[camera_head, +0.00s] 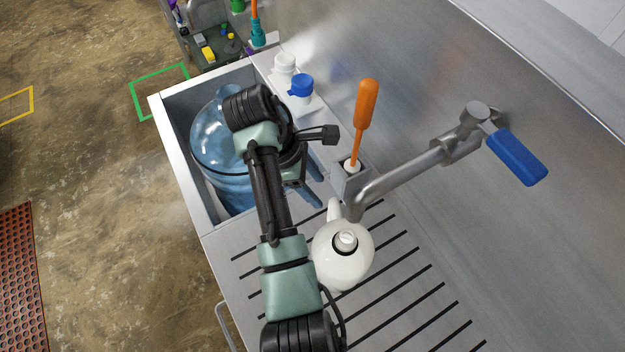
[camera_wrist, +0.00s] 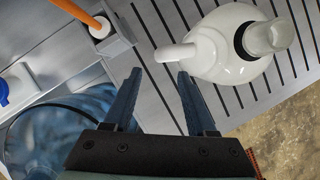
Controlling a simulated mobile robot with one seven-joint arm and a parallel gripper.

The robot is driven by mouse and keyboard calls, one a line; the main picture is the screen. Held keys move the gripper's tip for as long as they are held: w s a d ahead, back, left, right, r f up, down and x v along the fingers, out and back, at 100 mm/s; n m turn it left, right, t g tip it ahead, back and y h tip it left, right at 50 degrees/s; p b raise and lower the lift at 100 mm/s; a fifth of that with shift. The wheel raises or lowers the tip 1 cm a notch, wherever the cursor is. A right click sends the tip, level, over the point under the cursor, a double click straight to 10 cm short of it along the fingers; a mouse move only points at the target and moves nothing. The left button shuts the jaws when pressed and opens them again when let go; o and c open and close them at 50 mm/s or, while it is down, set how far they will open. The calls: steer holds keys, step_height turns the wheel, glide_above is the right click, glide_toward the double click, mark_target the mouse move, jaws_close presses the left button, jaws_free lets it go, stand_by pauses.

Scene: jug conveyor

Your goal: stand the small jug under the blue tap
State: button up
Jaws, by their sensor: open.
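A small white jug (camera_head: 343,258) stands upright on the slotted metal drainboard (camera_head: 420,290), below the spout end of the blue-handled tap (camera_head: 518,157). In the wrist view the jug (camera_wrist: 225,45) is at the upper right, its handle reaching left toward the fingertips. My gripper (camera_head: 317,184) is open and empty, to the upper left of the jug in the head view. In the wrist view the fingertips (camera_wrist: 159,75) are apart, with only bare drainboard between them. The fingers look close to the handle but not around it; whether one touches it, I cannot tell.
A large blue translucent bottle (camera_head: 217,145) sits in the sink basin beneath my arm. An orange-handled brush (camera_head: 366,105) stands in a holder behind the jug. A white bottle and a blue-capped one (camera_head: 301,88) stand at the back. The right drainboard is clear.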

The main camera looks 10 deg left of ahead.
steer(key=w+a+r+m+t+y, duration=0.15)
steer(key=w+r+m+t, duration=0.4)
steer(key=r, duration=0.85)
steer(key=w+a+r+m+t+y, duration=0.1)
steer(key=w+r+m+t+y, duration=0.2)
steer(key=w+r+t, duration=0.8)
steer(key=s+d+r+m+t, duration=0.15)
steer(key=s+r, duration=0.25)
steer(key=r, duration=0.6)
steer(key=s+d+r+m+t, duration=0.1)
steer(key=s+r+m, duration=0.2)
steer(key=r, duration=0.6)
steer(key=s+d+r+m+t, duration=0.1)
steer(key=s+r+t, duration=0.3)
steer(key=s+r, duration=0.4)
steer(key=s+d+r+m+t, duration=0.2)
steer(key=s+r+m+t, duration=0.2)
steer(key=s+r, duration=0.4)
steer(key=shift+d+r+m, duration=0.3)
steer(key=shift+r, duration=0.4)
steer(key=shift+h, duration=0.25)
